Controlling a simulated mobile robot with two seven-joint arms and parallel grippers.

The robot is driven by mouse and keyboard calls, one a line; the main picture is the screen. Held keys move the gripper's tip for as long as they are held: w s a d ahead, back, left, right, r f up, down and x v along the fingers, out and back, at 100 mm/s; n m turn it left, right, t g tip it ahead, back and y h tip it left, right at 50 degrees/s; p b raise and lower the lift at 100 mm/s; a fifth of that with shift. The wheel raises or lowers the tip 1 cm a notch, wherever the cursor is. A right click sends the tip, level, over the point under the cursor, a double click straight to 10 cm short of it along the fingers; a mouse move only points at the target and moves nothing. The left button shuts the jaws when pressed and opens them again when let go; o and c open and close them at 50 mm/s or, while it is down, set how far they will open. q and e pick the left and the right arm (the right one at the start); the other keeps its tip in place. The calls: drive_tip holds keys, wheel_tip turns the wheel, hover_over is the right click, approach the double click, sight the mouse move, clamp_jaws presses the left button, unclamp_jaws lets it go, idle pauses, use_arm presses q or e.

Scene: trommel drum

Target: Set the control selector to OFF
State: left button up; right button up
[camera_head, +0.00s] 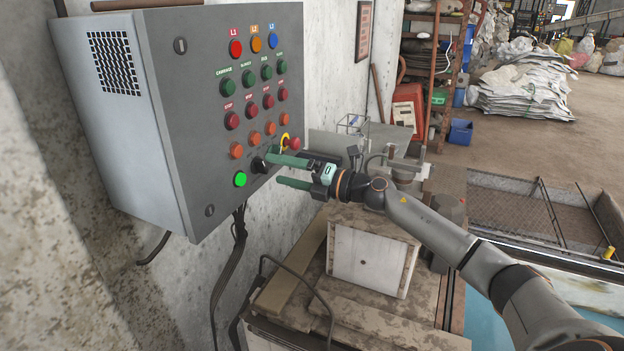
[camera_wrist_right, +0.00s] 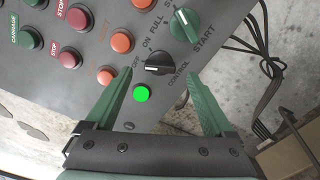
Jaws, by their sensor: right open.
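The control selector is a black knob with a pale pointer mark (camera_wrist_right: 158,63) on the grey control panel, beside the labels OFF, ON and CONTROL. The mark looks roughly crosswise in the right wrist view; I cannot tell for sure which label it points to. In the head view the selector (camera_head: 259,165) is small and near the panel's lower right edge. My right gripper (camera_head: 273,170) is open in front of the panel, its green fingers apart. In the right wrist view its fingertips (camera_wrist_right: 158,76) lie on either side of the selector; contact is not visible. My left gripper is out of view.
A lit green lamp (camera_wrist_right: 142,93) is close to the selector. A green START knob (camera_wrist_right: 184,25) sits nearby, and a red mushroom button (camera_head: 292,143) is just above the fingers. Several push-buttons cover the panel (camera_head: 205,90). A white box (camera_head: 372,262) stands below the arm.

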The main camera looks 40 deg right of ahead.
use_arm(q)
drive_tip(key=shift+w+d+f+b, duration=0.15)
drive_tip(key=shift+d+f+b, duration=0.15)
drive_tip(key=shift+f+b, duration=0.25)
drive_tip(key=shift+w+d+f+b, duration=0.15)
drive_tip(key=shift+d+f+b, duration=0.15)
drive_tip(key=shift+b, duration=0.4)
use_arm(e)
drive_tip(key=v, duration=0.9)
drive_tip(key=shift+s, duration=0.25)
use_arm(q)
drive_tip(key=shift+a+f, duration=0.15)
